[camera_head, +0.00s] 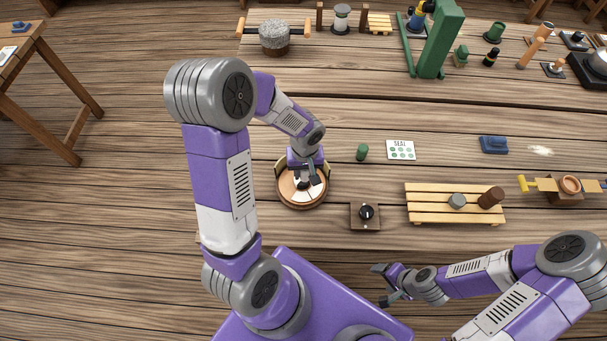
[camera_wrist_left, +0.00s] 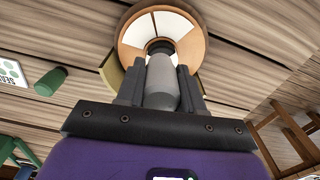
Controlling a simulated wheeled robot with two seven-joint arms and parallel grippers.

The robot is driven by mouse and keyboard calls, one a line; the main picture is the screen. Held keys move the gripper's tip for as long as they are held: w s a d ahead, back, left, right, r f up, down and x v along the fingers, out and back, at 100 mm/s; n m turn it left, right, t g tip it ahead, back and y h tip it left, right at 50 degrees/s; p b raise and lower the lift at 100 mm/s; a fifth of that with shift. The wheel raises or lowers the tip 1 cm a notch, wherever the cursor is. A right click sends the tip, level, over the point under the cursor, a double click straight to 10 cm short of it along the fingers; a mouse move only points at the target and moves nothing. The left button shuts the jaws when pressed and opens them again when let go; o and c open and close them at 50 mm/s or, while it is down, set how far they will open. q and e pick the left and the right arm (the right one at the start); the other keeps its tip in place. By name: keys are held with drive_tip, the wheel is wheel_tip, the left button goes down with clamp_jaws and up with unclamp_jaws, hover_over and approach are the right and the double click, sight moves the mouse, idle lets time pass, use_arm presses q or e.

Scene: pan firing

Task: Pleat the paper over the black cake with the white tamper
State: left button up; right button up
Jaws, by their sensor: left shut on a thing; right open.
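My left gripper (camera_head: 307,178) reaches down over a round wooden piece (camera_head: 302,204) on the table. In the left wrist view its fingers (camera_wrist_left: 161,88) are shut on the tamper (camera_wrist_left: 162,78), which looks light grey in shadow. The tamper points at the middle of the round piece. White paper flaps (camera_wrist_left: 137,33) fan out inside the wooden rim (camera_wrist_left: 196,48). A dark spot (camera_wrist_left: 158,44), seemingly the black cake, shows at the tamper's end; most of it is hidden, and contact is unclear. My right gripper (camera_head: 386,285) is open and empty near the table's front edge.
A small block with a black knob (camera_head: 365,214) stands right of the round piece. A green cylinder (camera_head: 362,152) and a SEAL card (camera_head: 400,150) lie behind it. A slatted rack (camera_head: 428,203) holds two small cylinders. A tall green stand (camera_head: 436,45) is at the back.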

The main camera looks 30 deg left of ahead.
use_arm(q)
drive_tip(key=s, duration=0.1)
drive_tip(key=s+p, duration=0.1)
drive_tip(key=s+d+f, duration=0.1)
drive_tip(key=shift+s+p, duration=0.35)
drive_tip(key=shift+w+f, duration=0.1)
drive_tip(key=shift+f, duration=0.25)
drive_tip(key=shift+w+a+f+b, duration=0.35)
drive_tip(key=shift+w+a+f, duration=0.1)
drive_tip(key=shift+w+f, duration=0.25)
drive_tip(key=shift+w+a+f, duration=0.1)
drive_tip(key=shift+w+a, duration=0.2)
drive_tip(key=shift+w, duration=0.2)
drive_tip(key=shift+w+a+f, duration=0.1)
drive_tip(key=shift+w+a, duration=0.15)
drive_tip(key=shift+w, duration=0.2)
use_arm(e)
drive_tip(key=shift+r, duration=1)
use_arm(q)
drive_tip(key=shift+f+b, duration=0.35)
drive_tip(key=shift+f, duration=0.05)
use_arm(e)
drive_tip(key=shift+f, duration=0.45)
use_arm(q)
drive_tip(key=shift+r, duration=0.15)
use_arm(e)
drive_tip(key=shift+r, duration=0.1)
